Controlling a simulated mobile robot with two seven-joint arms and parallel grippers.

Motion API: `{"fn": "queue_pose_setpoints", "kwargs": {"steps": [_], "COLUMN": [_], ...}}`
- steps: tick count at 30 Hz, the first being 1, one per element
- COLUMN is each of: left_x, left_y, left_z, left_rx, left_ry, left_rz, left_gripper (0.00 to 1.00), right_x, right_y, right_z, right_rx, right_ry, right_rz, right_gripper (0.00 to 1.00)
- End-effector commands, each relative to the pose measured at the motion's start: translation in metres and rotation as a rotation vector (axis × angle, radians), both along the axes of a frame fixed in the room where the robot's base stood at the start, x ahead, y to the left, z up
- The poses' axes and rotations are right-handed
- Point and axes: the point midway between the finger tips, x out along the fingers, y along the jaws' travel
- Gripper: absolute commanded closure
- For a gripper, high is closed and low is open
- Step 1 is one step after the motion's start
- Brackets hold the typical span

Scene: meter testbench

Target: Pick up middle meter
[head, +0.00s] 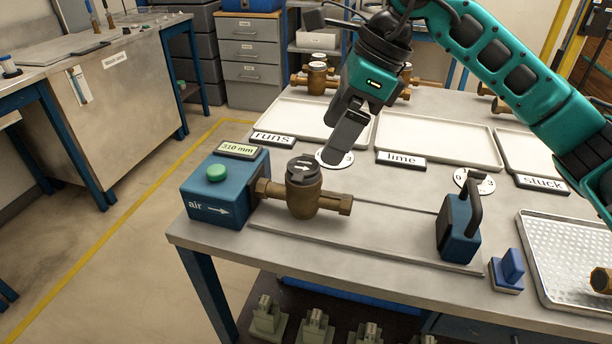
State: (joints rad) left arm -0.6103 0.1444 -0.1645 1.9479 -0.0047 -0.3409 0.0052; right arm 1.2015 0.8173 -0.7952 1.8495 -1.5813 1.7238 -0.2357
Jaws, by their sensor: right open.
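A brass meter (318,202) with a dark round top lies between the blue air block (225,188) and open space on the test bench. Its left pipe end is at the block. More brass meters stand at the table's back: one at the left (318,78), others partly hidden behind my right arm. Which one is the middle meter I cannot tell for sure. My right gripper (345,140) points down above the table, behind and to the right of the bench meter. It is open and holds nothing that I can see. My left gripper is out of view.
White trays stand behind labels "runs" (274,139), "lime" (401,160) and "stuck" (542,183). A blue clamp with a dark handle (459,230) stands right of the meter. A metal tray (570,245) at the right edge has a brass piece (601,281) in it.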

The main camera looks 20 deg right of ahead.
Motion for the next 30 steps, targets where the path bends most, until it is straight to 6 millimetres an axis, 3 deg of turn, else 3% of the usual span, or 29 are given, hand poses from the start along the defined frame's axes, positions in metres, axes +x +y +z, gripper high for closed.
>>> {"fn": "queue_pose_setpoints", "kwargs": {"steps": [4,12,22,30], "left_x": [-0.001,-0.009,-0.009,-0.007], "left_y": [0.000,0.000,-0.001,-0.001], "left_z": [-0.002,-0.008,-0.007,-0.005], "left_rx": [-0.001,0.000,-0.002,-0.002], "left_ry": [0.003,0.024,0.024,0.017], "left_rz": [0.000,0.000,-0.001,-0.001], "left_gripper": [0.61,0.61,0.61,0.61], "right_x": [0.002,0.008,0.015,0.023], "right_y": [-0.001,0.017,0.030,0.045], "right_z": [-0.007,-0.052,-0.079,-0.112], "right_rx": [-0.017,-0.015,-0.013,-0.012], "right_ry": [-0.003,0.000,-0.002,-0.003], "right_rz": [-0.004,-0.002,-0.003,-0.003], "right_gripper": [0.06,0.06,0.06,0.06]}}
